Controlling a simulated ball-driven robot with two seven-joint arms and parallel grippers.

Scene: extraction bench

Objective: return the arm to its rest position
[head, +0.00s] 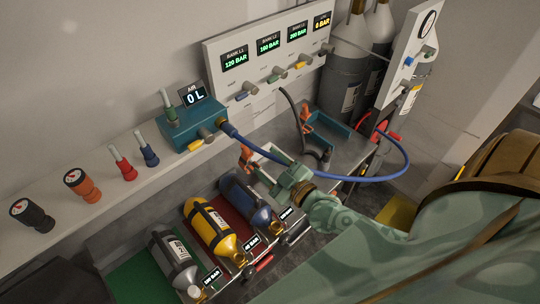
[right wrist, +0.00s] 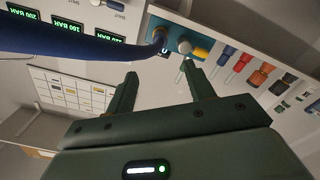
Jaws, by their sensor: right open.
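My right arm, in green, comes in from the right in the head view, with its right gripper (head: 265,163) above the bench, past the row of cylinders. In the right wrist view the right gripper (right wrist: 160,72) has its two fingers apart and nothing between them. The teal air unit (head: 192,124), reading 0 L, lies beyond the fingertips. A blue hose (head: 250,143) runs from that unit behind the gripper; it also crosses the upper left of the right wrist view (right wrist: 75,42). My left gripper is not in view.
Grey (head: 174,257), yellow (head: 211,232) and blue (head: 246,203) cylinders lie just left of and below the gripper. An orange clamp (head: 246,157) stands close to the fingertips. A gauge panel (head: 235,80) with several displays is at the back. Large tanks (head: 345,75) stand behind.

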